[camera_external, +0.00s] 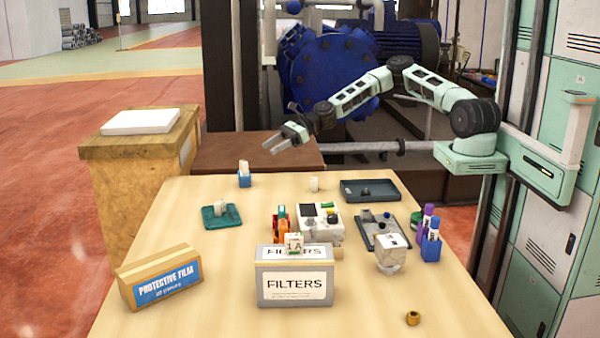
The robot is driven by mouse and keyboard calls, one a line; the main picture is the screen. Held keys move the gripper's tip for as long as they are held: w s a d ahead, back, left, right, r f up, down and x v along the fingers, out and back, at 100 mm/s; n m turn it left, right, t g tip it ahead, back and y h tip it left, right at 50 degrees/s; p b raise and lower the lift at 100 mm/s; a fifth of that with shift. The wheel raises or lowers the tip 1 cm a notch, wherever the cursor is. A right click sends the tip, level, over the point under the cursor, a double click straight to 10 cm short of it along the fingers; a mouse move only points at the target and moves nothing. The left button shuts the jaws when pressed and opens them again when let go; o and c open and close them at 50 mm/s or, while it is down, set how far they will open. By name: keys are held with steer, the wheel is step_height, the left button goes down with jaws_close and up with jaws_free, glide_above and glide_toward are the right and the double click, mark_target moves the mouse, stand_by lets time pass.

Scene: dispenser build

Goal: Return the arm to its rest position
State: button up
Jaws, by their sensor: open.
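My gripper (279,147) is at the end of my arm, in the air above the far side of the table, over the brown surface behind it. Its two fingers point down to the left and are apart, with nothing between them. My arm reaches left from its mount at the right, bent at the elbow, with the forearm sloping down to the wrist. The gripper appears clear of the objects on the table.
On the table (225,290) stand a filters box (294,288), a protective film box (160,277), a white device (322,226), a dark tray (376,199), a teal tray (210,222) and a blue marker holder (431,249). Blue machinery (330,70) stands behind. The front middle-left tabletop is clear.

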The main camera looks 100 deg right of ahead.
steer(key=shift+s, duration=0.15)
stand_by(0.4)
